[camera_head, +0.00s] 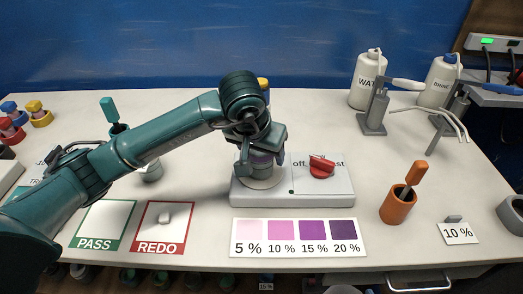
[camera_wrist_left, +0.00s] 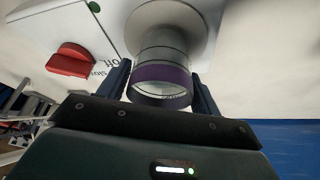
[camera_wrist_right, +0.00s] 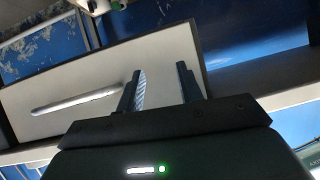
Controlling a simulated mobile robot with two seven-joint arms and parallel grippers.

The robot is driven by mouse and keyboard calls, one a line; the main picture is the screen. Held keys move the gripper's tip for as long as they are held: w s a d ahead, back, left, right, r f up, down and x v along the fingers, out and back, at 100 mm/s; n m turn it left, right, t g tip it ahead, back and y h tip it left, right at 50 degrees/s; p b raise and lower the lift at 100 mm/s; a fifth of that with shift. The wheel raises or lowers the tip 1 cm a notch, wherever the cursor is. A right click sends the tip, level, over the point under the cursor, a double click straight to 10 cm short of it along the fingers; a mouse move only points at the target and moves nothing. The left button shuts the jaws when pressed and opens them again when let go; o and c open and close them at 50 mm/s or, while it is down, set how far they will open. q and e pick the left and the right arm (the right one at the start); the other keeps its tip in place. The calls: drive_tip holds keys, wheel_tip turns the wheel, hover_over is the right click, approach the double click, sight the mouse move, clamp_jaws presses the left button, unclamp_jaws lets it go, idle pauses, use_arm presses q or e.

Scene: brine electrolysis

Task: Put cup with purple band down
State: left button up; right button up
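The cup with purple band (camera_head: 261,170) is a clear cup upright at the round plate of the stirrer (camera_head: 240,192), under my left gripper (camera_head: 262,157). In the left wrist view the cup with its purple band (camera_wrist_left: 162,75) sits between the two fingers of my left gripper (camera_wrist_left: 161,92), which flank it closely on both sides. The cup's base is at the pale round plate (camera_wrist_left: 185,15); I cannot tell a small gap from contact. My right gripper (camera_wrist_right: 162,88) is open and empty in the right wrist view and does not show in the head view.
A red knob (camera_head: 321,167) is on the stirrer. A color card (camera_head: 300,237) lies in front. An orange holder (camera_head: 397,205) stands to the right. PASS (camera_head: 103,222) and REDO (camera_head: 163,235) mats lie left, with a small pale piece on REDO. Bottles (camera_head: 368,80) stand behind.

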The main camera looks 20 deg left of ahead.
use_arm(q)
drive_tip(key=shift+o, duration=0.8)
drive_tip(key=shift+r, duration=0.25)
drive_tip(key=v, duration=1.2)
